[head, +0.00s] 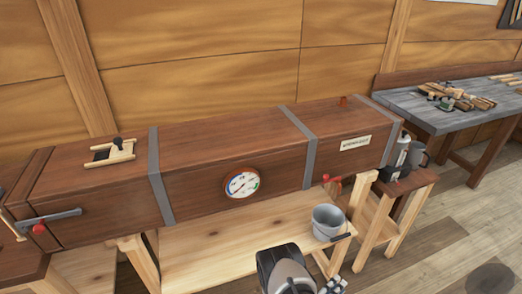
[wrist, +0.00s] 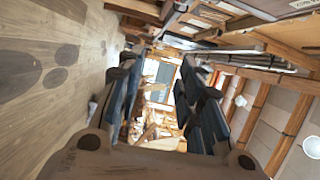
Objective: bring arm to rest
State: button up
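My gripper (wrist: 162,68) shows in the wrist view with its two dark fingers spread apart. Nothing is held between them; a bright window and blurred woodwork show far behind the gap. The wrist view is tilted, with the plank floor on its left. In the head view a dark and grey part of my arm stands at the bottom edge, in front of the low wooden shelf. The fingers cannot be made out clearly there.
A long brown steam box (head: 235,143) with grey straps and a round gauge (head: 241,183) lies across the view. A grey bucket (head: 328,222) stands near my arm. A small side table (head: 405,184) and grey workbench (head: 440,118) stand right.

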jog(key=w+a+r+n+g+y, duration=0.1)
jog(key=w+a+r+n+y, duration=0.15)
jog(key=w+r, duration=0.4)
jog(key=w+a+r+n+y, duration=0.1)
jog(key=w+a+r+y, duration=0.25)
jog(key=w, duration=0.55)
jog(key=a+r+n+y, duration=0.3)
jog(key=a+r+n, duration=0.1)
jog(key=r, duration=0.5)
jog(key=a+r+n+y, duration=0.3)
jog(key=a+r, duration=0.1)
jog(key=r, duration=0.6)
jog(key=s+a+r+n+g+y, duration=0.2)
jog(key=s+r+n+g+y, duration=0.15)
jog(key=s+r+n, duration=0.8)
jog(key=s+d+r+n+g, duration=0.1)
jog(key=s+d+r+n, duration=0.1)
jog(key=s, duration=1)
jog(key=s+d+r+n+g+h, duration=0.1)
jog(key=s+d+r+n, duration=0.1)
jog(key=s, duration=1.1)
jog(key=shift+s+d+r+n, duration=0.2)
jog(key=shift+d+n, duration=0.25)
jog(key=shift+n, duration=0.25)
